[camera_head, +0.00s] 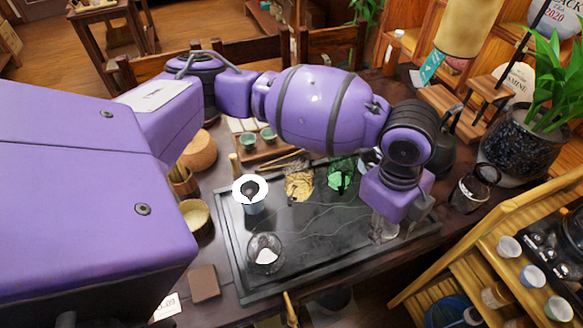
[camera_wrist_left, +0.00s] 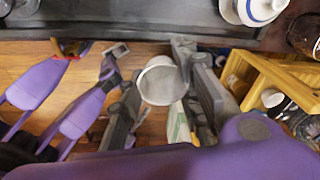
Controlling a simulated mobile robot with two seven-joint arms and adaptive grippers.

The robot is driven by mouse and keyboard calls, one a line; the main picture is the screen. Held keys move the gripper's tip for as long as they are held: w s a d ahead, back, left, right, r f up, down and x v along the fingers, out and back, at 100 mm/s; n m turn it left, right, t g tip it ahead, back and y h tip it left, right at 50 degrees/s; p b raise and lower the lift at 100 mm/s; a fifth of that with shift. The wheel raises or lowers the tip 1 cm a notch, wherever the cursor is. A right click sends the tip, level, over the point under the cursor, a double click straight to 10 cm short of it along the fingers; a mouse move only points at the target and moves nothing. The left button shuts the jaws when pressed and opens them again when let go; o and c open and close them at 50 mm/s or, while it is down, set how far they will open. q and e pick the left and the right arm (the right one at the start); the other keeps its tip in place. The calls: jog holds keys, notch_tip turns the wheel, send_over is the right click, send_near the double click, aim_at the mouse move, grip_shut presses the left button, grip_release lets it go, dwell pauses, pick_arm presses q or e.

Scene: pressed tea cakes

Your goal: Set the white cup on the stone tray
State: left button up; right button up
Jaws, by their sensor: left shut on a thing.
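The dark stone tray (camera_head: 330,265) lies on the table, and its edge also shows along the top of the left wrist view (camera_wrist_left: 130,22). My left gripper (camera_head: 386,224) is over the right part of the tray in the head view, mostly hidden by its own wrist. In the left wrist view, the white cup (camera_wrist_left: 160,84) sits between the fingers of my left gripper, which are shut on it. A pale shape shows under the gripper in the head view; I cannot tell how far it is above the tray. My right gripper is not in view.
A white-rimmed strainer (camera_head: 250,188) and a glass pitcher (camera_head: 265,254) stand on the tray's left side. A green tea heap (camera_head: 341,178) and a yellowish one (camera_head: 299,185) lie at its back. A white lidded bowl (camera_wrist_left: 258,10) is close by. The tray's front middle is clear.

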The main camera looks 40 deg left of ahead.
pick_arm(q)
jog(key=w+a+f, duration=0.2)
jog(key=w+a, duration=0.1)
jog(key=w, duration=0.1)
send_over(361, 218)
jog(key=f, duration=0.6)
jog(key=shift+s+b, duration=0.35)
jog(key=shift+b, duration=0.05)
jog(key=shift+w+a+f, duration=0.1)
jog(key=shift+w+f, duration=0.05)
jog(key=shift+f, duration=0.75)
jog(key=shift+w+a+f, duration=0.1)
jog(key=shift+f, duration=0.75)
jog(key=shift+f, duration=0.15)
jog(key=o, duration=1.1)
jog(key=r, duration=0.4)
jog(key=a+r, duration=0.1)
jog(key=r, duration=0.7)
jog(key=shift+a+r+p, duration=0.2)
jog(key=shift+a+p, duration=0.05)
jog(key=shift+p, duration=0.05)
